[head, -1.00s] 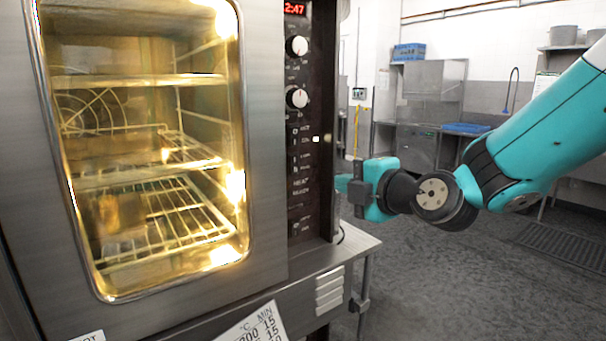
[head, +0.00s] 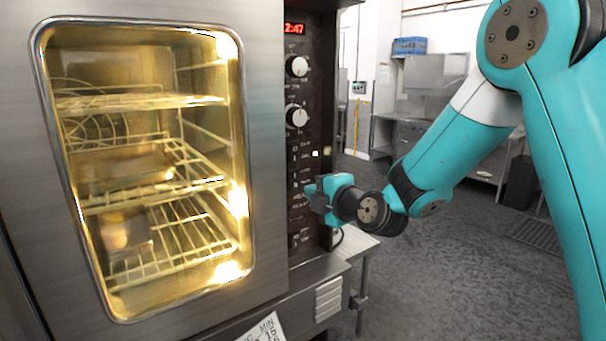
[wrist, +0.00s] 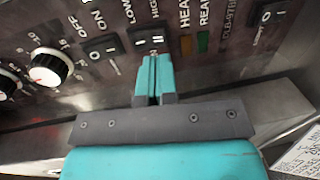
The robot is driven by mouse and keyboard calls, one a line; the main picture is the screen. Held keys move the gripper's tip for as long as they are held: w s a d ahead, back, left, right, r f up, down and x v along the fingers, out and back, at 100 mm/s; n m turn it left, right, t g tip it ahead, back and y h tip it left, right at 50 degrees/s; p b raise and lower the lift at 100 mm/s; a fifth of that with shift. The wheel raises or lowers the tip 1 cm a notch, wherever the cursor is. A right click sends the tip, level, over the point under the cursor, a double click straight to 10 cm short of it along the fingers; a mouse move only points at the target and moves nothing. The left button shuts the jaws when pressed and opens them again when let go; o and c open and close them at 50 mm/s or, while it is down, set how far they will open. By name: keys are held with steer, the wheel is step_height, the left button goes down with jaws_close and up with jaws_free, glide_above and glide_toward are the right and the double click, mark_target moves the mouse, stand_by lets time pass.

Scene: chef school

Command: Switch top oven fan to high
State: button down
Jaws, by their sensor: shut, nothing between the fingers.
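The oven (head: 262,150) has its dark control panel (head: 296,85) to the right of its glass door in the head view. In the wrist view a small rocker switch (wrist: 149,38) sits below the words LOW and HIGH. My gripper (wrist: 154,62) is shut and empty, with its teal fingertips just below this switch in the picture; I cannot tell if they touch it. In the head view my gripper (head: 308,190) is at the lower part of the panel and hides part of it. The switch's set side is too small to tell.
A switch (wrist: 101,47) marked OFF and ON sits left of the LOW/HIGH switch. A white knob (wrist: 50,68) is further left, and another switch (wrist: 267,17) is at the right. A steel ledge (head: 345,250) juts out below the panel.

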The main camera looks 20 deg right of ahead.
steer(key=p+x, duration=0.2)
steer(key=x, duration=0.2)
steer(key=shift+w+p, duration=0.15)
steer(key=shift+p, duration=0.25)
steer(key=shift+a, duration=0.1)
steer(key=shift+f, duration=0.15)
steer(key=shift+w+b, duration=0.2)
steer(key=shift+b, duration=1)
steer(key=shift+s+f+b, duration=0.2)
steer(key=shift+s+b, duration=0.2)
steer(key=shift+b, duration=0.35)
steer(key=b, duration=1)
glide_toward(297, 188)
steer(key=s+d+f, duration=0.2)
steer(key=s, duration=0.4)
steer(key=shift+a+f, duration=0.1)
steer(key=shift+f, duration=0.05)
